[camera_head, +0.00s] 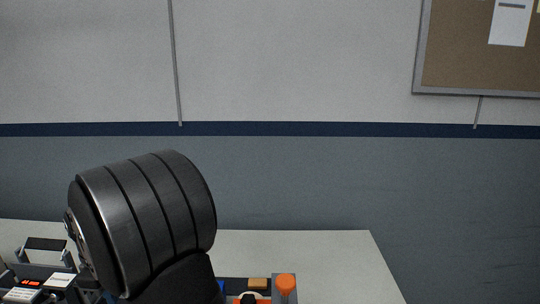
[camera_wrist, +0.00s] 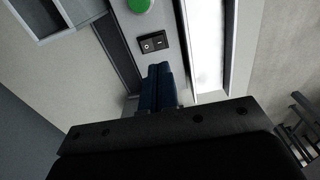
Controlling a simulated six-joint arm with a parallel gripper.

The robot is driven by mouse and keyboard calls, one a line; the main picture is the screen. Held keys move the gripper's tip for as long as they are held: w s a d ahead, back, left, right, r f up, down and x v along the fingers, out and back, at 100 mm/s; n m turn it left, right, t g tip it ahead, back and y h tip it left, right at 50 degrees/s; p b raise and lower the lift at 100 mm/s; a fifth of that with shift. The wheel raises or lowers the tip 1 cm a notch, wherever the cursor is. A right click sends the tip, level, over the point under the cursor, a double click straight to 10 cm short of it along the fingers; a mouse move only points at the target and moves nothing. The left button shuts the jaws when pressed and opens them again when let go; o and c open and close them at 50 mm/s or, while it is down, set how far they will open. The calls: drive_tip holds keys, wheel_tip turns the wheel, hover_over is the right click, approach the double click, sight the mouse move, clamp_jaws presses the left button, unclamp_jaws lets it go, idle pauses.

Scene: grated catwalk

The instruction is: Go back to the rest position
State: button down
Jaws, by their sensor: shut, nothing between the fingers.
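My gripper (camera_wrist: 162,72) shows in the wrist view, with its dark blue fingers together and nothing between them. Its wide black body fills the bottom of that view. The fingers point toward a grey panel strip with a black rocker switch (camera_wrist: 152,43) and a green round button (camera_wrist: 139,5). I cannot tell whether the fingertips touch the panel. In the head view a thick dark cylindrical link of my arm stands at lower left, and my gripper is not visible there.
A pale table (camera_head: 330,252) spans the bottom of the head view. An orange knob-like piece (camera_head: 286,283) and small equipment stand at its front. A wall with a corkboard (camera_head: 460,50) is behind. In the wrist view, a grey open frame (camera_wrist: 62,18) is at upper left.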

drive_tip(key=w+r+g, duration=0.1)
drive_tip(key=w+r, duration=0.3)
drive_tip(key=r, duration=0.5)
drive_tip(key=shift+s+f, duration=0.15)
drive_tip(key=shift+f, duration=0.75)
drive_tip(key=shift+s+f, duration=0.2)
drive_tip(key=shift+f, duration=0.7)
drive_tip(key=shift+s+f, duration=0.15)
drive_tip(key=shift+f, duration=0.75)
